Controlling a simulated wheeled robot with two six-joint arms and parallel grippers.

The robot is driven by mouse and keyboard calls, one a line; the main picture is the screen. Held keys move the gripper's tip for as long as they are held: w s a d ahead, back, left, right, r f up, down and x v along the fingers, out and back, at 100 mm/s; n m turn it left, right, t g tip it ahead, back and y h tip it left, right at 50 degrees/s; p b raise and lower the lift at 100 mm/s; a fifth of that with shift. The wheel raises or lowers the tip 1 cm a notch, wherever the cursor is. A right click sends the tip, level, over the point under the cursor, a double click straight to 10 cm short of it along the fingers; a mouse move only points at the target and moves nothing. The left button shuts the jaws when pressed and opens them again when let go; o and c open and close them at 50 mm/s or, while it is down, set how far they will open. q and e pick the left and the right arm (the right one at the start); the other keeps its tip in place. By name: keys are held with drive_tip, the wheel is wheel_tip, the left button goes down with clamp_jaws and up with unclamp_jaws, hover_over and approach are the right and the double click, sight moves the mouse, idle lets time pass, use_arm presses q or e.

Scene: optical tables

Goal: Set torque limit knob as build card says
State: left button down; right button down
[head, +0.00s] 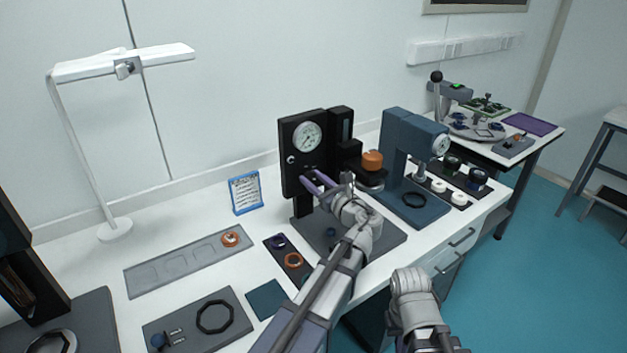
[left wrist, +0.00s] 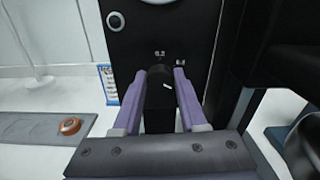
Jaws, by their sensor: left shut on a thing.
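The black torque limit knob (left wrist: 160,98), with a white pointer mark, sits on the front of a black press-like station (head: 295,160). My left gripper (head: 311,180) is shut on this knob; the purple fingers lie on either side of it in the left wrist view (left wrist: 161,75). The white mark slants; a small label above the knob reads about 0.2 or 6.2, and I cannot tell the exact setting. The build card (head: 246,193), blue-edged, stands left of the station, its text too small to read. My right gripper is not in view; only part of that arm shows.
A round gauge (head: 307,136) is above the knob. A black part with an orange cap (head: 372,160) and a blue press (head: 410,155) stand close on the right. A grey tray (head: 185,262) with an orange-brown ring lies to the left. A lamp (head: 115,230) stands further left.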

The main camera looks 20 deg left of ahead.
use_arm(q)
drive_tip(key=n, duration=0.5)
drive_tip(key=shift+s+n, duration=0.1)
drive_tip(key=shift+n, duration=0.3)
drive_tip(key=n, duration=0.6)
drive_tip(key=shift+a+f, duration=0.1)
drive_tip(key=shift+f, duration=0.05)
drive_tip(key=n, duration=0.6)
drive_tip(key=shift+f+n, duration=0.1)
drive_tip(key=shift+n, duration=0.3)
drive_tip(key=n, duration=0.4)
drive_tip(key=shift+n, duration=0.7)
drive_tip(key=shift+c, duration=2.2)
unclamp_jaws()
